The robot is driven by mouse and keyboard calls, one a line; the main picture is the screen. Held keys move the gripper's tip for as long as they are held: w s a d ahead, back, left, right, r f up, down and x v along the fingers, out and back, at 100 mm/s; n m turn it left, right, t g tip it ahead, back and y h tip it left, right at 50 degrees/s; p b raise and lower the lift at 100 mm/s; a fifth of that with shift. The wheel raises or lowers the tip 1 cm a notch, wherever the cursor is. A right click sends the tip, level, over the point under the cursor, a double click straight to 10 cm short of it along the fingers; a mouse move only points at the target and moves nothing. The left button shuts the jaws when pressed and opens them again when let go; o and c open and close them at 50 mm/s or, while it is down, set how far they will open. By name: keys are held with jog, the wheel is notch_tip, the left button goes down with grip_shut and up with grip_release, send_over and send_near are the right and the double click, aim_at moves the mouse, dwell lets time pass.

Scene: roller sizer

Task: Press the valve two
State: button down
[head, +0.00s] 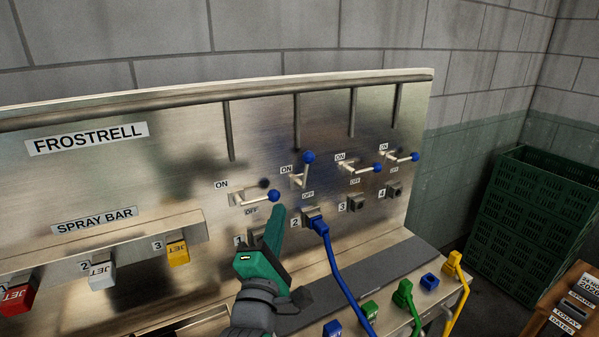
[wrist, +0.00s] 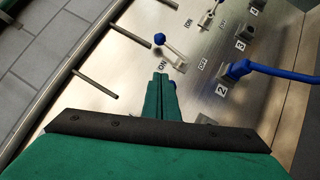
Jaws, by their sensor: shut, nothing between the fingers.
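Valve two is the second lever from the left on the steel panel, above the socket marked 2. Its blue knob (head: 309,157) is tipped upward, unlike the neighbouring levers, which point right. In the wrist view valve two's blue knob (wrist: 159,39) and pale lever stand just beyond my fingertips, with ON and OFF labels beside it. My green gripper (head: 277,210) is shut and empty, below and left of valve two in the head view. Its closed fingers (wrist: 161,76) point toward the lever, apparently apart from it. My gripper partly hides socket 1.
Valve one's knob (head: 274,196) is close to my fingertips. Valve three (head: 377,168) and valve four (head: 415,156) are to the right. A blue plug (head: 318,227) and its cable hang from socket 2. Green crates (head: 530,220) stand at the right.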

jog(key=shift+r, duration=0.2)
send_near(306, 171)
jog(key=w+a+r, duration=0.2)
jog(key=w+r, duration=0.1)
jog(key=w, duration=0.2)
jog(key=shift+w+d+r, duration=0.3)
jog(key=shift+w+d, duration=0.25)
jog(key=shift+d, duration=0.2)
